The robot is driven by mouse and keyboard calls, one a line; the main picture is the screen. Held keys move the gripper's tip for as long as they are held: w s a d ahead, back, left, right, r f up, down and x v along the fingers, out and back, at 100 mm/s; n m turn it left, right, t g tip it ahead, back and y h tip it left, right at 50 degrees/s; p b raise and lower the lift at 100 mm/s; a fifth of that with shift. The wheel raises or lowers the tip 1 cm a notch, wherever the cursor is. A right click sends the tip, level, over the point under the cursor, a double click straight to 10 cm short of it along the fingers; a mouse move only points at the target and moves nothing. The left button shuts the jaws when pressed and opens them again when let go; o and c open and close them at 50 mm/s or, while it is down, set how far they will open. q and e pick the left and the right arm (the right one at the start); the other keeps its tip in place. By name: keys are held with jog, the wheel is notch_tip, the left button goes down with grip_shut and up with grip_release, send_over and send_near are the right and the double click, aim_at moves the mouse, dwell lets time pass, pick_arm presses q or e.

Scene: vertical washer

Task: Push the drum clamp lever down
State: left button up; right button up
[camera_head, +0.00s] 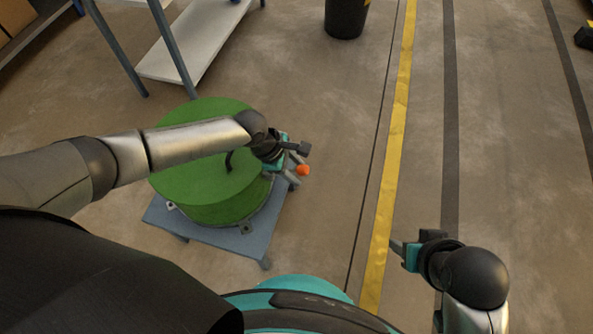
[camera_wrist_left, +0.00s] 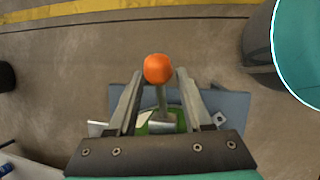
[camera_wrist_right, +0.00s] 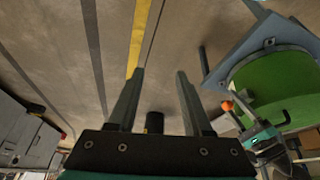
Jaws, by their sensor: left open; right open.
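The green drum (camera_head: 205,188) stands on a blue-grey stand (camera_head: 213,236) left of the middle in the head view. The clamp lever has an orange knob (camera_head: 303,170) at the drum's right side. My left gripper (camera_head: 298,165) is open at the lever. In the left wrist view the orange knob (camera_wrist_left: 158,68) and its metal rod (camera_wrist_left: 161,100) lie between the two spread fingers, with gaps on both sides. My right gripper (camera_head: 397,247) is open and empty, low over the floor at the right. The drum (camera_wrist_right: 285,88) and knob (camera_wrist_right: 227,106) also show in the right wrist view.
A shelf unit (camera_head: 195,45) stands behind the drum at upper left. A black bin (camera_head: 346,18) is at the top. A yellow floor line (camera_head: 392,150) runs right of the drum, and the floor around it is clear.

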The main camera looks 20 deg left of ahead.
pick_arm(q)
jog(key=shift+d+f, duration=0.1)
jog(key=shift+f, duration=0.1)
grip_shut()
dwell(0.5)
jog(key=shift+w+d+r, duration=0.1)
jog(key=shift+d, duration=0.1)
dwell(0.8)
